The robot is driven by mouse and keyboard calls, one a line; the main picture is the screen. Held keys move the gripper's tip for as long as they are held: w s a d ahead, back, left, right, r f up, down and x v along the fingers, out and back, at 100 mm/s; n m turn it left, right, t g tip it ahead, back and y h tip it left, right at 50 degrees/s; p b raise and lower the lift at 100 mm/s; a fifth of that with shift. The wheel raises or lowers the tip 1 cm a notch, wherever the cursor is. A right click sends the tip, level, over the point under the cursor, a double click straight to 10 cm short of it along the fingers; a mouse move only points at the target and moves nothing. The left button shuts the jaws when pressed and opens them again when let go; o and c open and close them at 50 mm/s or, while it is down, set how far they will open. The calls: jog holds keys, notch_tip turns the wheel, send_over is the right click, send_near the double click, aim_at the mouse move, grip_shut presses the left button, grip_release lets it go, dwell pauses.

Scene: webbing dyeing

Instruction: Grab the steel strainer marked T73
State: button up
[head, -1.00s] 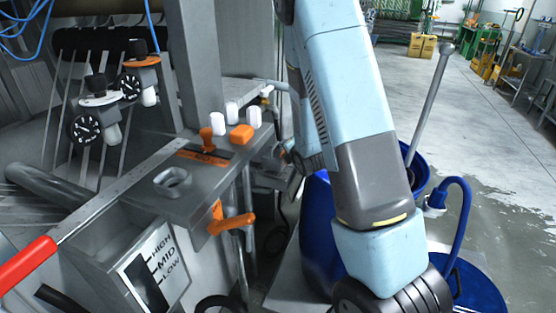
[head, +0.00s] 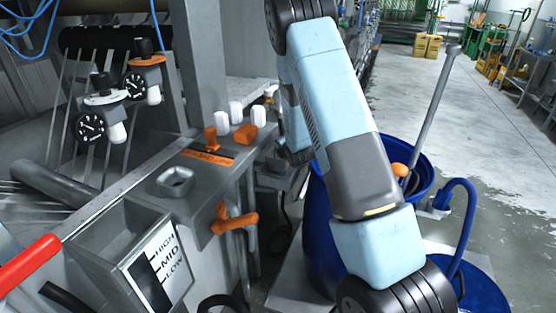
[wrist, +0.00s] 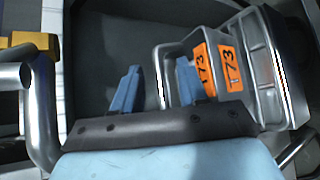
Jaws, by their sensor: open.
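The steel strainer (wrist: 280,65) is at the right, a shiny metal box shape with orange labels reading T73. A label shows on each of two adjoining metal faces. Whether these are one piece or two nested pieces I cannot tell. My right finger overlaps the left metal part and the edge of its label; contact is unclear. In the head view, neither my gripper nor the strainer shows.
In the wrist view, a dark grey surface (wrist: 105,40) lies behind the fingers, with a metal pipe (wrist: 42,120) at left. In the head view, a blue barrel (head: 322,235) stands beside my arm, near a grey control panel (head: 172,212) with an orange handle (head: 236,222). Open floor (head: 440,100) lies beyond.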

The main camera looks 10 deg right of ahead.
jog(key=shift+w+f, duration=0.25)
jog(key=shift+w, duration=0.3)
jog(key=shift+c, duration=0.2)
grip_shut()
